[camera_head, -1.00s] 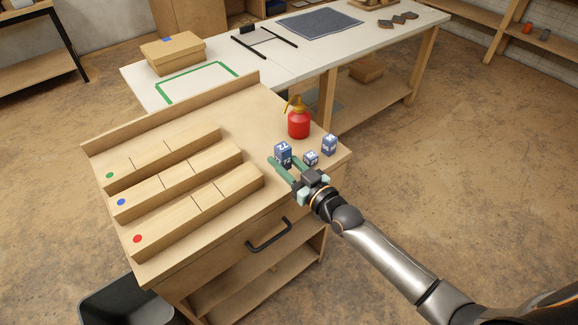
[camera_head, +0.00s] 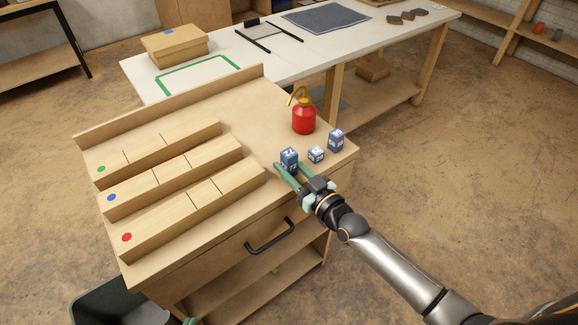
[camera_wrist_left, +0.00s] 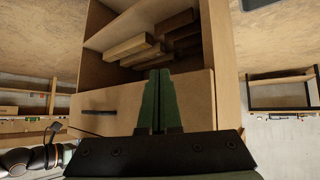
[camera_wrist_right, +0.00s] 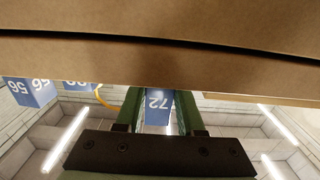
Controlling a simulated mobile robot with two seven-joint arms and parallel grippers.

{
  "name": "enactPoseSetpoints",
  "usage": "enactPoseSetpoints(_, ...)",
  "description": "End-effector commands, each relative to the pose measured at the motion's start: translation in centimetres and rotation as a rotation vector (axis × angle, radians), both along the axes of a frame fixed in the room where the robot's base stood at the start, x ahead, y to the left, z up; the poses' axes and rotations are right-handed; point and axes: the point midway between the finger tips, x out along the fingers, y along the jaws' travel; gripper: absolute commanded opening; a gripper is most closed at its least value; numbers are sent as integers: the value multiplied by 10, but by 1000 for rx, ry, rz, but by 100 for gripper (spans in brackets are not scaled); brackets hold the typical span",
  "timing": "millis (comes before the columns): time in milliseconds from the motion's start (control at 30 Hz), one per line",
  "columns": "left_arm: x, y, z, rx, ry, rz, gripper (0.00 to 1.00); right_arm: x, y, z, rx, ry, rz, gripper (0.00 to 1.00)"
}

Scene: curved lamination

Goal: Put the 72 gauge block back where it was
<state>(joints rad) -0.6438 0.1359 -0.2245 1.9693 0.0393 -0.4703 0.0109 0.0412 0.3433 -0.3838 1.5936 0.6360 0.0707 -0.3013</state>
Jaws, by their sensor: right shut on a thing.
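The 72 gauge block (camera_head: 289,158) is a blue block with white number faces, on the right part of the wooden bench top. My right gripper (camera_head: 290,173) is shut on it, with green fingers on its two sides. In the right wrist view the 72 face (camera_wrist_right: 157,103) shows upright-reading between the fingers. I cannot tell whether its base touches the bench. My left gripper shows only as a green bit (camera_head: 189,321) at the bottom edge of the head view. In the left wrist view its fingers (camera_wrist_left: 160,85) lie together, empty, facing the bench front.
Three wooden rails with green, blue and red dots (camera_head: 126,237) fill the left. Bare bench lies between rails and bottle.

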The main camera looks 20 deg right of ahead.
Motion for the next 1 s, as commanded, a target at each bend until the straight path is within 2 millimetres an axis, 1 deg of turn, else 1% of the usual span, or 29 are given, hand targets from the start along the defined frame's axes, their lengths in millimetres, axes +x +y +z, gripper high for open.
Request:
enactPoseSetpoints(33,-1,0,-3,1,2,-1,0,0,0,-2,0,-2,0,0)
enactPoseSetpoints(67,-1,0,-2,1,2,-1,0,0,0,-2,-1,0,0,41)
enactPoseSetpoints(300,-3,1,-3,2,7,0,0,0,0,-2,0,1,0,67)
enactPoseSetpoints(533,-4,1,-5,4,12,0,0,0,0,-1,0,1,0,67)
enactPoseSetpoints(633,-4,2,-2,4,11,1,0,0,0,4,1,0,0,67)
enactPoseSetpoints(667,-5,2,-3,5,11,1,0,-2,-1,2,0,3,0,67)
enactPoseSetpoints(767,-5,3,-2,5,8,3,0,-15,-5,1,-1,4,0,67)
enactPoseSetpoints(1000,-6,5,1,8,8,7,0,-60,-21,1,-2,6,2,67)
